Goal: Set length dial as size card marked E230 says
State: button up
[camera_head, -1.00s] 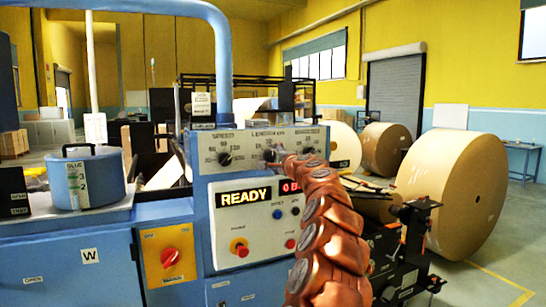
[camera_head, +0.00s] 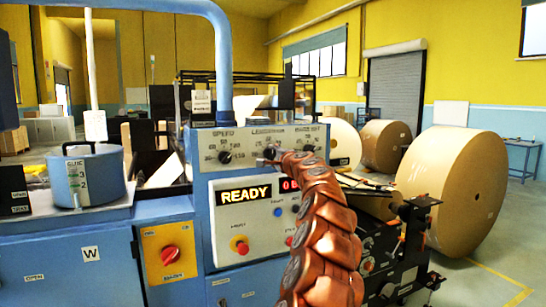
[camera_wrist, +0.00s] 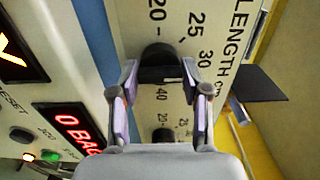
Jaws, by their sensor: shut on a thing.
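The length dial is a black knob (camera_wrist: 158,64) on a pale scale plate marked LENGTH cm. In the wrist view 20, 25 and 30 show around it. My gripper (camera_wrist: 160,84) is shut on this knob, one finger on each side. A light mark shows on the knob between the fingers; the exact value it points to cannot be read. In the head view my gripper (camera_head: 269,155) is at the middle dial of the blue machine's panel (camera_head: 245,134), and it and my arm cover most of that dial. I cannot make out a size card marked E230.
The speed dial (camera_head: 225,157) is left of the length dial, another dial (camera_head: 308,151) right. Below are the READY display (camera_head: 246,195) and a red button (camera_head: 241,247). A red switch (camera_head: 170,255) is lower left. Large kraft rolls (camera_head: 455,190) stand at right.

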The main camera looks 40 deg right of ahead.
jog(key=c, duration=0.3)
jog(key=shift+f+n+b, duration=0.15)
jog(key=shift+n+b, duration=0.15)
jog(key=shift+b, duration=0.15)
jog(key=n+b, duration=0.3)
jog(key=shift+f+b, duration=0.15)
jog(key=shift+b, duration=0.2)
jog(key=shift+r+n+b, duration=0.15)
jog(key=shift+n+b, duration=0.55)
jog(key=shift+n, duration=0.55)
jog(key=shift+r+n+b, duration=0.1)
jog(key=shift+n+b, duration=0.55)
jog(key=shift+n, duration=0.6)
jog(key=o, duration=1.1)
